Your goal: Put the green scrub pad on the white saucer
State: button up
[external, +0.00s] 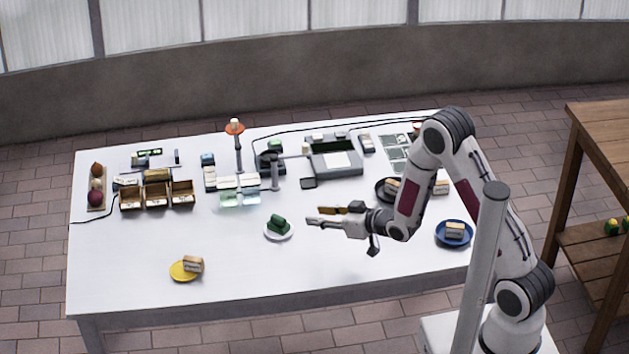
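The dark green scrub pad (278,221) sits on the white saucer (279,235), near the middle of the table. It looks like a lumpy block and covers much of the saucer. My gripper (318,215) is just to the right of the saucer, apart from the pad, with its fingers pointing left. The fingers look spread, with no object visible between them. The gripper's height above the table is hard to judge from this view.
A yellow plate (179,272) and a blue plate (454,242) each hold a block-like item. A dark plate (382,187) lies behind my arm. Wooden boxes (157,194), a lamp-like stand (237,150) and a grey device (335,160) stand farther back. The front middle is clear.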

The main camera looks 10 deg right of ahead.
jog(key=s+d+r+m+h, duration=0.25)
jog(key=d+r, duration=0.55)
jog(key=d, duration=0.4)
jog(key=s+d+r+m+h, duration=0.15)
jog(key=d+r+h, duration=0.25)
jog(key=d+r, duration=0.6)
jog(key=s+d+m+g+h, duration=0.1)
jog(key=s+d, duration=0.4)
jog(key=s, duration=0.3)
jog(key=s+d+r+m+g, duration=0.1)
jog(key=s+d, duration=0.3)
jog(key=s, duration=0.4)
jog(key=s+d+r+m+g+h, duration=0.1)
jog(key=s+d+m+g, duration=0.1)
jog(key=s+d, duration=0.3)
jog(key=s, duration=0.3)
jog(key=shift+s+d+m+h, duration=0.2)
jog(key=shift+d+m+h, duration=0.1)
jog(key=shift+m+h, duration=0.1)
